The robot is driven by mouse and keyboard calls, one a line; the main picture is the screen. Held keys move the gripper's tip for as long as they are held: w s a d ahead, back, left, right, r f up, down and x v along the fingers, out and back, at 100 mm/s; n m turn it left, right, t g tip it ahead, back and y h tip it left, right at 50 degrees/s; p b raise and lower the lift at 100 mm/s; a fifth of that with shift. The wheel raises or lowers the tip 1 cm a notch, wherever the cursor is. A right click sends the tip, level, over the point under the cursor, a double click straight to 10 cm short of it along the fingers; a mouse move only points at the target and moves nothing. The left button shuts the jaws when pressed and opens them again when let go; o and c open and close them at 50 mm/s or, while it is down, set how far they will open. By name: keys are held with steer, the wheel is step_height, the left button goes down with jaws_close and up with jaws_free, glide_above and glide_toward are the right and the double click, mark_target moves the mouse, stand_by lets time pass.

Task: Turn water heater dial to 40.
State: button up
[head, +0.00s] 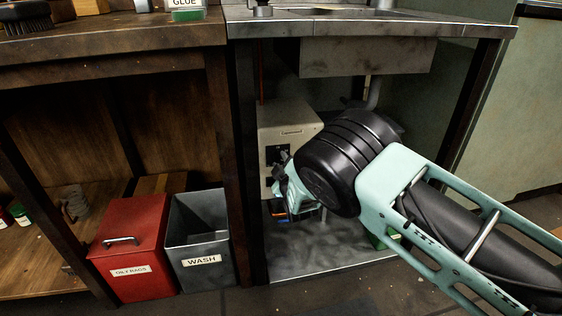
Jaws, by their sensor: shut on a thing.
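The water heater (294,137) is a beige box under the sink counter, standing in the open cabinet. A dark panel shows on its front, partly covered by my gripper. My gripper (276,183) is at the lower front of the heater, reached in from the right by my arm. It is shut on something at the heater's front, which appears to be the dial. The dial itself and its markings are hidden behind the gripper, so its setting cannot be read.
A red oily rags bin (128,243) and a grey wash bin (201,240) stand left of the cabinet. The sink basin (366,57) and its drain pipe hang above my arm. A dark cabinet post (240,170) stands left of the heater. A green object (386,240) is partly hidden behind my arm.

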steer(key=shift+m, duration=0.5)
steer(key=shift+f, duration=0.1)
steer(key=o, duration=1)
steer(key=shift+c, duration=0.2)
steer(key=shift+s+d+r+p, duration=0.15)
steer(key=shift+s+r+p, duration=0.05)
steer(key=shift+s+p, duration=0.3)
steer(key=p+v, duration=0.5)
steer(key=v, duration=1.1)
steer(key=shift+s, duration=0.25)
steer(key=shift+d, duration=0.1)
